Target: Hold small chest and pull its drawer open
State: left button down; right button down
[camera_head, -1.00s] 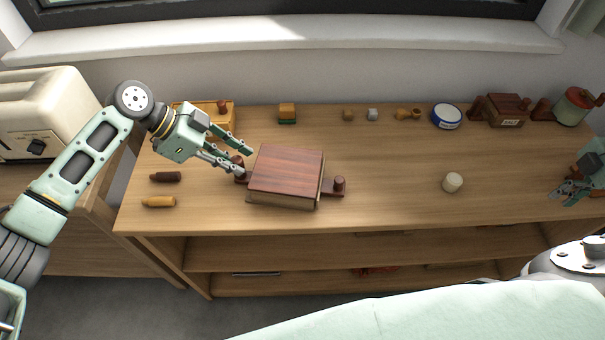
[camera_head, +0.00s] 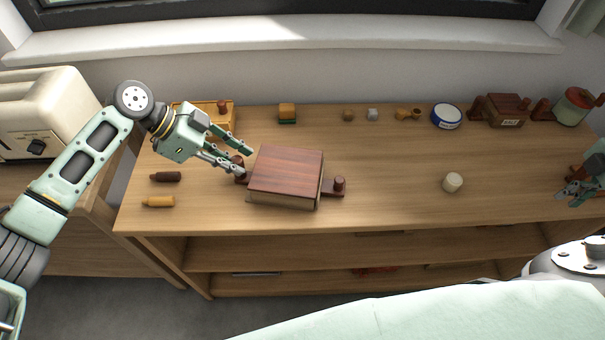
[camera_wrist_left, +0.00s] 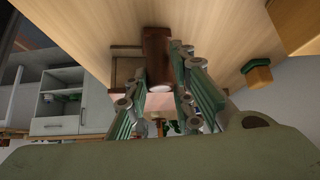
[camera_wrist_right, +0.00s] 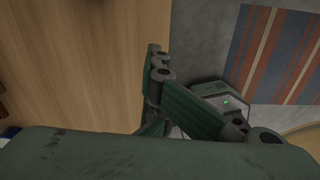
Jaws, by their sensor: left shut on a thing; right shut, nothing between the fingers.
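The small chest (camera_head: 286,172) looks like a reddish-brown box with a flat top, lying on the wooden surface left of centre. A dark upright peg (camera_head: 339,184) stands on a low base at its right side, and a similar peg stands at its left side. My left gripper (camera_head: 245,161) reaches in from the left and is shut on the left peg; this dark brown peg (camera_wrist_left: 158,55) shows between the fingers in the left wrist view. My right gripper (camera_head: 566,193) is at the far right edge, shut and empty; its fingers (camera_wrist_right: 154,62) lie together in the right wrist view. The chest's drawer front is not clearly visible.
Two crayon-like pieces (camera_head: 159,201) lie left of the chest. A white cylinder (camera_head: 453,182) stands to its right.

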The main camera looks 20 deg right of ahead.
jog(key=shift+s+d, duration=0.4)
jog(key=shift+d, duration=0.4)
jog(key=shift+s+d, duration=0.4)
jog(key=shift+d, duration=0.35)
dwell(0.9)
jog(key=shift+r, duration=0.1)
dwell(0.4)
notch_tip(320, 180, up, 12)
dwell(0.4)
dwell(0.5)
